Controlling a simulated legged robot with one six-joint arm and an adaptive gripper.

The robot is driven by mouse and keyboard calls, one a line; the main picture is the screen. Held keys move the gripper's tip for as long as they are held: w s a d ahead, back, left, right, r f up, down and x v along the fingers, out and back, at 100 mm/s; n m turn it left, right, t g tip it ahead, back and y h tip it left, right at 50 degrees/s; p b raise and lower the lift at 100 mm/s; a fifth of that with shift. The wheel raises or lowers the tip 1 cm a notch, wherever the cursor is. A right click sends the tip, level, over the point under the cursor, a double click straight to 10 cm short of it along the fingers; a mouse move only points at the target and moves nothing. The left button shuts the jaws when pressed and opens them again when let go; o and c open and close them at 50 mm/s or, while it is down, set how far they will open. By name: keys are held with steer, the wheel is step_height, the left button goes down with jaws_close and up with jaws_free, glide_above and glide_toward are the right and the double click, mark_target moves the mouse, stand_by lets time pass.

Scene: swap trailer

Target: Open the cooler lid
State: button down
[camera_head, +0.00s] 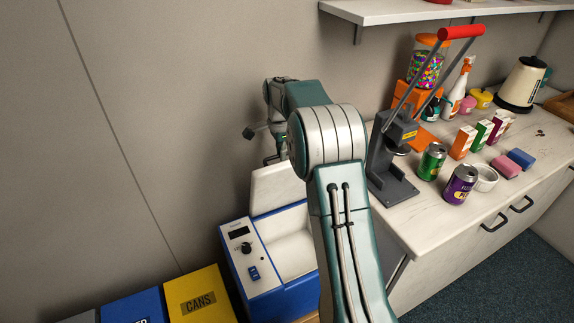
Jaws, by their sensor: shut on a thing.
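The cooler (262,285) is a blue and white box with a control panel on its top, low in the middle of the view. Its white lid (277,188) stands raised at the back, and the pale inside of the cooler (291,256) shows. My gripper (273,158) is at the lid's upper edge, shut on the lid. My own arm hides the cooler's right side, part of the lid and some of the gripper, so the exact grip is hard to see.
A blue bin (135,307) and a yellow CANS bin (200,296) stand left of the cooler. On the right, a counter (425,222) holds a grey press (388,165), a green can (431,162), a purple can (460,185) and other goods. A shelf (400,10) hangs above.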

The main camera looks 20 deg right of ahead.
steer(key=w, duration=0.6)
steer(key=shift+w+f, duration=0.2)
steer(key=shift+f, duration=0.05)
stand_by(0.3)
steer(key=c, duration=0.7)
jaws_free()
steer(key=shift+r, duration=0.1)
steer(key=r, duration=0.7)
steer(key=shift+w+r, duration=0.15)
steer(key=shift+w, duration=0.2)
steer(key=shift+c, duration=0.2)
